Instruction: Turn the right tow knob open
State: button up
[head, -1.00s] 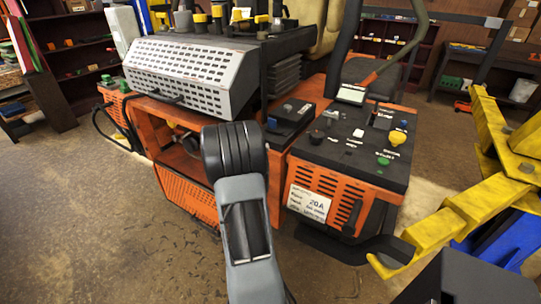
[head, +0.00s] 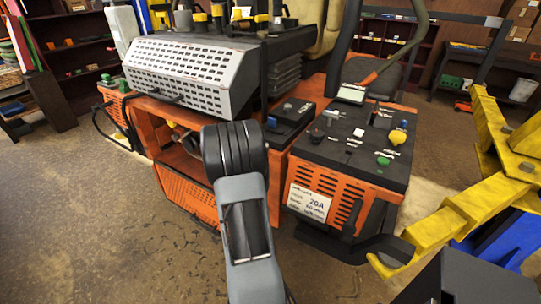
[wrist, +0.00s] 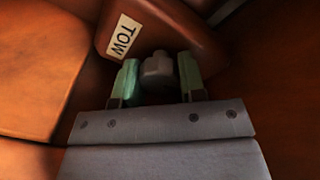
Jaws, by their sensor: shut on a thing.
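The tow knob (wrist: 157,70) is a small grey knob in the wrist view, set beside a white label (wrist: 124,36) reading TOW on a dark orange-brown housing (wrist: 178,28). My gripper (wrist: 160,78) has its two green fingers on either side of the knob and is shut on it. The knob's far side is hidden, and its turn angle is hard to read. In the head view, my own arm covers the knob and the gripper.
The orange mower body (head: 178,140) carries a grey perforated cover (head: 190,72). A black-topped control box (head: 352,150) stands right of my arm. Yellow lift arms (head: 500,175) crowd the right. Open floor (head: 100,235) lies at the front left.

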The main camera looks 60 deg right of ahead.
jog(key=n, duration=0.3)
jog(key=shift+n+b, duration=0.3)
jog(key=n, duration=0.4)
jog(key=shift+h, duration=0.4)
jog(key=n, duration=0.3)
jog(key=shift+n+t, duration=0.3)
jog(key=shift+t, duration=0.1)
jog(key=shift+n+t+h+p, duration=0.3)
jog(key=shift+n+t, duration=0.1)
jog(key=shift+n, duration=1.7)
jog(key=o, duration=0.9)
jog(key=shift+a, duration=0.1)
jog(key=a, duration=0.4)
jog(key=a+f+b, duration=0.1)
jog(key=a, duration=0.8)
jog(key=shift+w+a+f, duration=0.25)
jog(key=shift+a+f, duration=0.05)
jog(key=shift+a, duration=0.05)
